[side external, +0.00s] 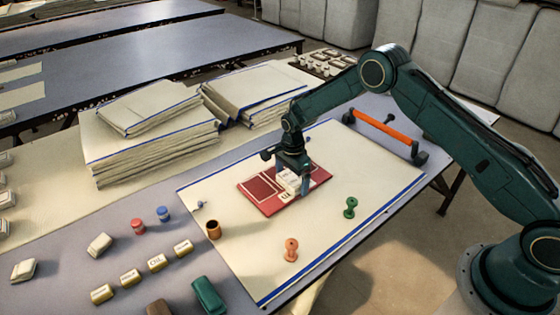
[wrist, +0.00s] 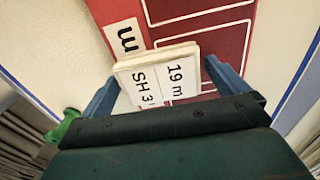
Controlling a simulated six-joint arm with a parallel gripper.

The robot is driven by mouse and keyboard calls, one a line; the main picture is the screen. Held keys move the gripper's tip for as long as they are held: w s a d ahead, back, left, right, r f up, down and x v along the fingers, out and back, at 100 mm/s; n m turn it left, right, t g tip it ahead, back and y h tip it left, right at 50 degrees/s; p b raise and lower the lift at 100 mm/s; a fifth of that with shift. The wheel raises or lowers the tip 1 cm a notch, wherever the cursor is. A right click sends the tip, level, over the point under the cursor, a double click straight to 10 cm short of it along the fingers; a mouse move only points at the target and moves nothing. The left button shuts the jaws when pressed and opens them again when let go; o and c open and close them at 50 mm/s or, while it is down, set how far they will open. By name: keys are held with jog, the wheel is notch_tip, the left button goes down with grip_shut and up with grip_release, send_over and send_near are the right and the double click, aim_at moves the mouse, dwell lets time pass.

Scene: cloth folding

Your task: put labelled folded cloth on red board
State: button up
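The red board (side external: 262,191) lies on the cream cloth sheet, with white-outlined panels. It also shows in the wrist view (wrist: 225,15), with a white letter label (wrist: 126,38). The labelled folded cloth (side external: 288,184) is a small white block at the board's right part. In the wrist view its label (wrist: 160,75) reads "19 m" and "SH 3". My gripper (side external: 292,186) points down over the board, its blue fingers (wrist: 160,72) on either side of the cloth. Whether they press on it, and whether its underside touches the board, I cannot tell.
Spools in orange (side external: 291,250) and green (side external: 350,208) stand on the sheet near a brown cup (side external: 213,229). Several labelled blocks (side external: 157,263) lie at the front left. Folded cloth stacks (side external: 150,140) stand behind. An orange-handled bar (side external: 384,132) is at the right rear.

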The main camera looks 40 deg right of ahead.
jog(key=shift+r, duration=0.1)
notch_tip(320, 180, up, 12)
dwell(1.0)
jog(key=shift+r, duration=0.1)
notch_tip(320, 180, up, 13)
jog(key=n+t, duration=0.1)
jog(key=n, duration=0.3)
send_over(292, 177)
jog(key=s, duration=0.5)
jog(key=s+d+r+n+t, duration=0.15)
jog(key=s+r+n, duration=0.25)
jog(key=s+r, duration=0.6)
jog(key=s+r+n+t, duration=0.2)
jog(key=s+n, duration=0.8)
jog(key=s, duration=1.4)
jog(key=shift+d+t, duration=0.2)
jog(key=shift+t, duration=0.35)
